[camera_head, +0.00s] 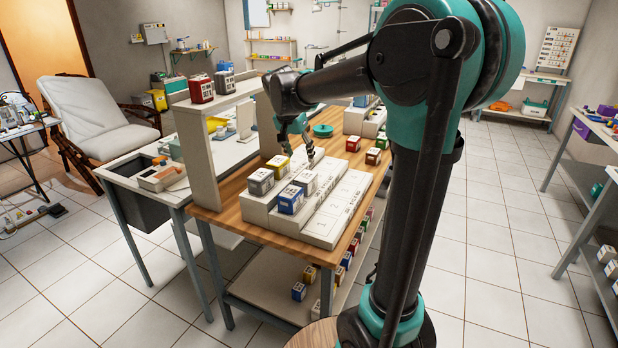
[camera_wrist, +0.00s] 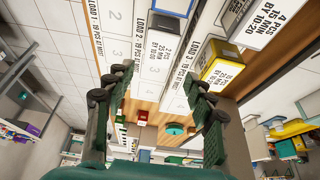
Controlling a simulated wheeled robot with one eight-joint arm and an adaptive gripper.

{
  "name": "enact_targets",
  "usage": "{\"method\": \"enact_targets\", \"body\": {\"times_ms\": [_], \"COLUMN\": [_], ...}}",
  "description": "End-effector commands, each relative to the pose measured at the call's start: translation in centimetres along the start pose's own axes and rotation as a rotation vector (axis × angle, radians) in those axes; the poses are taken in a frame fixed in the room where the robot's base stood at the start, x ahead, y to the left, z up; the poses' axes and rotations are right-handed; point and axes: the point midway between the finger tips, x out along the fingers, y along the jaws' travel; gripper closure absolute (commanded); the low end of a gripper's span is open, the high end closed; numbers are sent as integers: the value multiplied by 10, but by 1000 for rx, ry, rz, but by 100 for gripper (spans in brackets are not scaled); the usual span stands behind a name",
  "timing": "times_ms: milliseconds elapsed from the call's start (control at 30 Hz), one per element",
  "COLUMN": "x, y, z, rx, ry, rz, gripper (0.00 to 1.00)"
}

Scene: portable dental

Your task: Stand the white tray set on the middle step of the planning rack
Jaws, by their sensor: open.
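The planning rack (camera_head: 337,207) is a pale stepped block on the wooden table, with numbered slots and load labels. A pale box (camera_head: 305,181), which looks like the white tray set, stands on its middle step just behind a blue box (camera_head: 291,200). The wrist view shows the pale box's label (camera_wrist: 160,53) in the LOAD 2 row. My gripper (camera_head: 311,152) is over the rack, beyond that box. In the wrist view my gripper (camera_wrist: 160,80) has its fingers apart, the pale box ahead between the tips. I cannot tell whether they touch it.
A grey box (camera_head: 261,181) and a yellow box (camera_head: 278,166) stand on the rack's back step. Red boxes (camera_head: 352,144) and a teal disc (camera_head: 322,130) lie farther back on the table. A raised shelf (camera_head: 215,101) stands at left. The front step's near part is clear.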

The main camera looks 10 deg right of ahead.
Motion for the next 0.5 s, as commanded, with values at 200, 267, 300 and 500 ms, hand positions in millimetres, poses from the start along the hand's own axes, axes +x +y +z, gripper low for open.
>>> {"method": "enact_targets", "body": {"times_ms": [200,267,300,500], "x": [15,29,39,90], "y": [27,50,66,152], "z": [20,39,54,150], "rx": [-58,-109,-151,-378], "ry": [-15,-28,-36,-50], "rz": [-19,-37,-53,-150], "gripper": [46,46,46,46]}}
